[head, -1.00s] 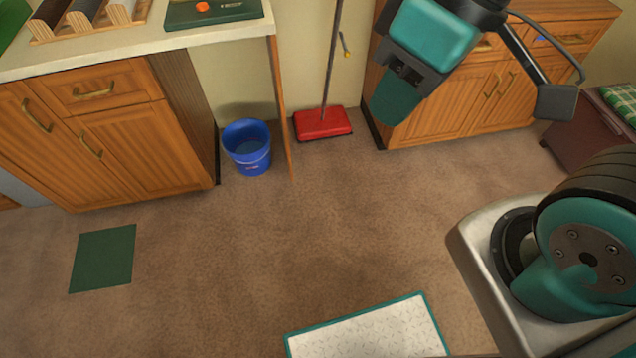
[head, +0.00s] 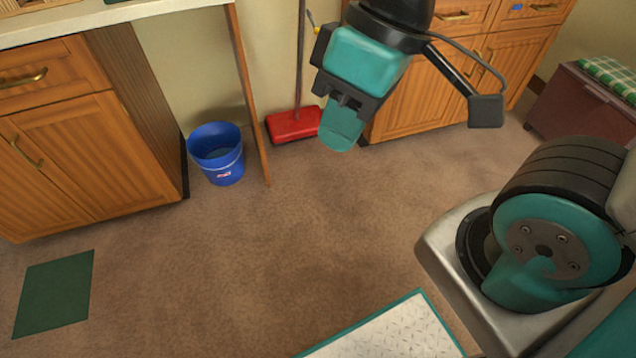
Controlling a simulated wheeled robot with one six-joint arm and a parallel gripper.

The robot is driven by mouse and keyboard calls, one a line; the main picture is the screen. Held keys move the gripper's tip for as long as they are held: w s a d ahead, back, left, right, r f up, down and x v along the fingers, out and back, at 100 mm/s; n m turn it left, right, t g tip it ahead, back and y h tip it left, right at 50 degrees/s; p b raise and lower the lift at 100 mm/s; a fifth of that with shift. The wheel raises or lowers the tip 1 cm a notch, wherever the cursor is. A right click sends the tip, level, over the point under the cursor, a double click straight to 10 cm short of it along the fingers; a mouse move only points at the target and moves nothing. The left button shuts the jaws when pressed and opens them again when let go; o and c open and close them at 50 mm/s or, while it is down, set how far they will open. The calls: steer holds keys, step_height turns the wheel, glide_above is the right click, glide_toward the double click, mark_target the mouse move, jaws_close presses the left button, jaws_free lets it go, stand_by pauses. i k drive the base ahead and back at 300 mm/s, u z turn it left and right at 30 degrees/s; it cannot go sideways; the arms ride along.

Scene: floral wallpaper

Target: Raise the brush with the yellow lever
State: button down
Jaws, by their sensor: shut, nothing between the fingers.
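The red brush head (head: 294,124) rests on the carpet against the back wall, with a thin dark pole (head: 300,60) rising from it out of the top of the view. A small lever with a yellow tip (head: 316,29) sits on the wall just right of the pole. My gripper (head: 341,134) is shut and empty. In the picture it hangs right of the brush head and below the lever, pointing down. It overlaps the right end of the brush in the view. I cannot tell how far it is from the wall.
A blue bucket (head: 217,154) stands left of the brush beside a wooden panel (head: 248,100). Wooden cabinets stand left (head: 75,140) and right (head: 425,95). A dark red chest (head: 580,110) is far right. A white mat (head: 400,335) lies in front. The middle carpet is clear.

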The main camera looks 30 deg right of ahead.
mark_target(316, 30)
steer(key=k, duration=0.65)
steer(key=z, duration=0.7)
steer(key=i, duration=1.05)
steer(key=u, duration=0.3)
